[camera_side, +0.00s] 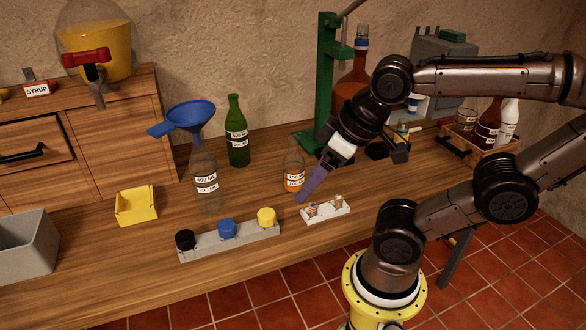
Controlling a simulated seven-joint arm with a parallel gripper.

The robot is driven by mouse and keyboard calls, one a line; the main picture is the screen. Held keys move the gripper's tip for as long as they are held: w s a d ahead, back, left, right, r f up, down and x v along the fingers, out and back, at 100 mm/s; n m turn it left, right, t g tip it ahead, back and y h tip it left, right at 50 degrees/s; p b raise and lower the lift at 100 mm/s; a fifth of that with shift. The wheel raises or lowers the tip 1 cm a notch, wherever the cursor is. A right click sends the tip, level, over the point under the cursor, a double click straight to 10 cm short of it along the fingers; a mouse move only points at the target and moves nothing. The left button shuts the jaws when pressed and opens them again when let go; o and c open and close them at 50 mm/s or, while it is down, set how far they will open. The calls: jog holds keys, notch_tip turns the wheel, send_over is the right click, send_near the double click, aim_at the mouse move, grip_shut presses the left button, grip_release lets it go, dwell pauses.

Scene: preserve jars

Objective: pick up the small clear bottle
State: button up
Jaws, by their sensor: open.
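A small clear bottle (294,160) with white labels and some orange liquid near its base stands upright on the wooden bench, right of centre. My gripper (308,189) points down and to the left beside this bottle's lower right side. Its purple fingers are open, seen nearly edge-on, and overlap the bottle's edge in the picture. I cannot tell whether they touch it or whether the bottle is between them. Another, larger clear bottle (204,170) with labels stands to the left, with a blue funnel (190,115) in its mouth.
A green bottle (237,135) stands behind. A cap rack (230,240) and a small white cork holder (327,210) lie in front. A green press (326,80) with a large amber bottle (355,75) is behind the gripper. A yellow tray (136,206) sits left.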

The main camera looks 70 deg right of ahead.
jog(key=shift+o, duration=1.2)
